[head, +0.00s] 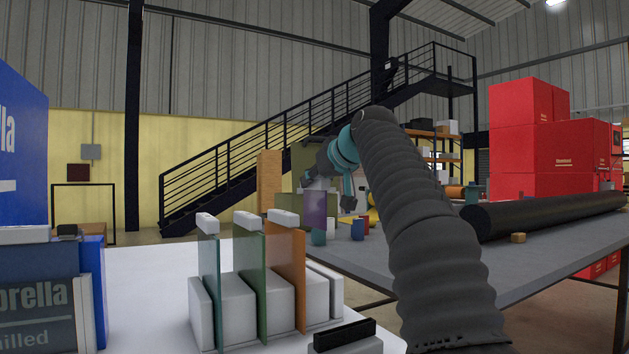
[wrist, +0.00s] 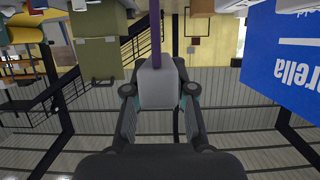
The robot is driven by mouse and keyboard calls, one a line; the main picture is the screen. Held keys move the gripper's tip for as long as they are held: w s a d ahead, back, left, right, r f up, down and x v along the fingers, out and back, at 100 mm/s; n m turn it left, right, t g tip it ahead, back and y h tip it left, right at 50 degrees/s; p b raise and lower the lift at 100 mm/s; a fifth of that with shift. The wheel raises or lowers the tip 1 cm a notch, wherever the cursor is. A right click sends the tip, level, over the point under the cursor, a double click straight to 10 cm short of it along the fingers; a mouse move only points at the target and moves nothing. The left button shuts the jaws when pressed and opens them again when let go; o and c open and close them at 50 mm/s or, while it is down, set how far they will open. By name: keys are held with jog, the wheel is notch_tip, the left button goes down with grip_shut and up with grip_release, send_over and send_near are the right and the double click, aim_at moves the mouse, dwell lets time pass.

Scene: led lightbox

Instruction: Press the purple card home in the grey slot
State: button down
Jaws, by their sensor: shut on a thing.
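The purple card (head: 315,211) hangs below my gripper (head: 320,187) in the head view, upright and in the air. In the wrist view my gripper (wrist: 157,92) is shut on the card's pale grip block, and the purple card (wrist: 155,35) shows edge-on beyond it. A pale grey slotted rack (head: 236,303) stands on the white surface at the front. It holds a blue-grey card (head: 209,275), a green card (head: 250,270) and an orange card (head: 287,265), all upright. The purple card appears beyond the rack, apart from it. I cannot tell which gap is the grey slot.
A black-topped block (head: 345,338) lies just in front of the rack. Blue boxes (head: 92,285) stand at the left edge. Behind is a grey table (head: 520,262) with a long black roll (head: 540,215) and small coloured items. The white surface left of the rack has free room.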

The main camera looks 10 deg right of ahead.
jog(key=shift+r+p, duration=1)
jog(key=c, duration=1.7)
grip_release()
jog(key=shift+c, duration=0.2)
grip_shut()
jog(key=shift+r+p, duration=1.2)
jog(key=shift+p, duration=0.05)
jog(key=shift+r, duration=0.75)
